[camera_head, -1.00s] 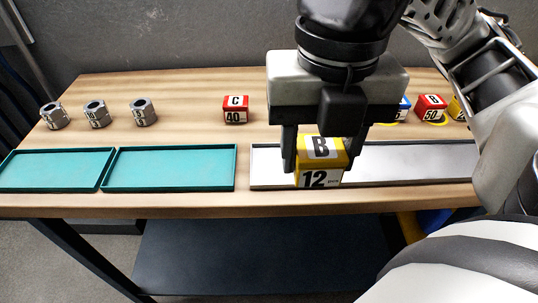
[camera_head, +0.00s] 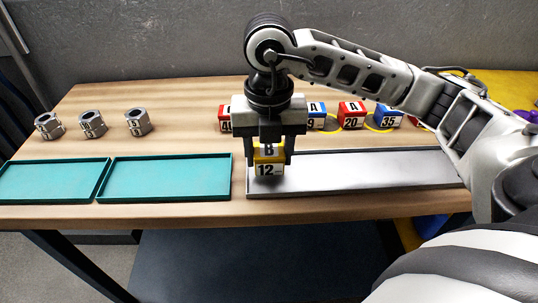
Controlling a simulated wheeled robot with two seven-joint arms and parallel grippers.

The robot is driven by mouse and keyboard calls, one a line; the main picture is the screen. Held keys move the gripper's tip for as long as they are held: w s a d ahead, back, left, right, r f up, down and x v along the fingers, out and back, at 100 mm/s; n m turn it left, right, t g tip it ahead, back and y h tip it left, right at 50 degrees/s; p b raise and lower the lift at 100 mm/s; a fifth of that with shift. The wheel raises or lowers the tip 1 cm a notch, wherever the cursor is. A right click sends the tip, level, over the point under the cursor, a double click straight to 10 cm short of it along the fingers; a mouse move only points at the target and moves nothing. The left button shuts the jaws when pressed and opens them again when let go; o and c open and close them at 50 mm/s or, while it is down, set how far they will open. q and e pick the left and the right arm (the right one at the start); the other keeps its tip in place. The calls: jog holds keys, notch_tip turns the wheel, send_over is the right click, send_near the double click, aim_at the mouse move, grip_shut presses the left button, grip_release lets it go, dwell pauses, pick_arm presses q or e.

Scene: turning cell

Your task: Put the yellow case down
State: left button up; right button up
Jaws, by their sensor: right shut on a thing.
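The yellow case (camera_head: 267,171), marked B and 12, is between the fingers of my right gripper (camera_head: 269,160). The gripper is shut on it and points straight down. The case is at the left end of the long grey tray (camera_head: 380,172), inside its outline as seen from here. I cannot tell whether its underside touches the tray floor. My left gripper is not in view.
Two teal trays (camera_head: 165,177) lie to the left, empty. Several steel nuts (camera_head: 92,124) stand behind them. Behind the grey tray is a row of red and blue cases (camera_head: 351,115), partly hidden by my right arm. The grey tray's right part is bare.

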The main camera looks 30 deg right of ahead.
aim_at(269, 149)
jog(key=shift+f, duration=0.75)
jog(key=shift+f, duration=0.2)
jog(key=o, duration=1.1)
jog(key=shift+s, duration=0.1)
jog(key=shift+r, duration=0.15)
jog(key=shift+r, duration=0.25)
notch_tip(269, 149, up, 12)
jog(key=shift+f+p, duration=0.15)
jog(key=shift+p, duration=0.5)
